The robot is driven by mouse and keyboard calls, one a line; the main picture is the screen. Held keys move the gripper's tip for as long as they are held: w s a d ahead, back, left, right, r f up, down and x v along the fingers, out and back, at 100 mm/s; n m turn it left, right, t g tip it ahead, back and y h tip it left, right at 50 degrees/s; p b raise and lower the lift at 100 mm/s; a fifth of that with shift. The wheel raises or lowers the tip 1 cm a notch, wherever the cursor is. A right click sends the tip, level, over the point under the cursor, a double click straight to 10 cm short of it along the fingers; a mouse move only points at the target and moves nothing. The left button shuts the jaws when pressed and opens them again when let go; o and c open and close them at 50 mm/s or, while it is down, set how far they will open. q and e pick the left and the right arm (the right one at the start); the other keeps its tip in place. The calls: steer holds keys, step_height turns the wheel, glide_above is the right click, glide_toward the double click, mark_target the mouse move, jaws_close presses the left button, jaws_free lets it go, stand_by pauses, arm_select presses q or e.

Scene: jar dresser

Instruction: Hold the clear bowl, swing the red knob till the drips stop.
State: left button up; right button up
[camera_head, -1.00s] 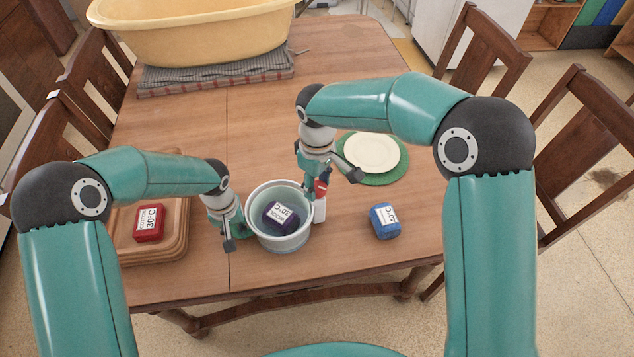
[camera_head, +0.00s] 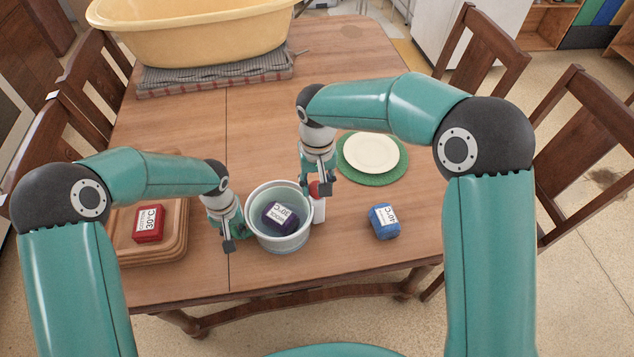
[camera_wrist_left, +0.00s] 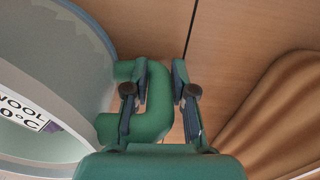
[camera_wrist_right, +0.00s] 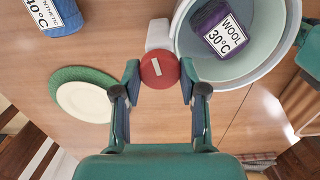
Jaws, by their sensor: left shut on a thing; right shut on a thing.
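The clear bowl (camera_head: 279,243) is a pale, see-through round tub on the table, with a dark purple wool packet (camera_head: 280,215) inside. Its green handle (camera_wrist_left: 152,110) sticks out on the left. My left gripper (camera_head: 236,230) is shut on that handle; its fingers also show in the left wrist view (camera_wrist_left: 158,72). The red knob (camera_wrist_right: 159,68) is on the bowl's right side above a white block-like part (camera_head: 319,212). My right gripper (camera_head: 319,186) is shut on the knob and partly hides it in the head view. I cannot make out any drips.
A blue packet (camera_head: 384,221) lies to the right. A red packet (camera_head: 149,223) sits on a wooden tray (camera_head: 180,242) at left. A white plate (camera_head: 372,153) rests on a green mat (camera_head: 372,179). A large yellow tub (camera_head: 190,35) stands on folded cloth behind.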

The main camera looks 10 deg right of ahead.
stand_by(0.5)
steer(key=o, duration=1.2)
steer(key=shift+c, duration=0.2)
step_height(320, 180, up, 12)
steer(key=shift+f, duration=0.1)
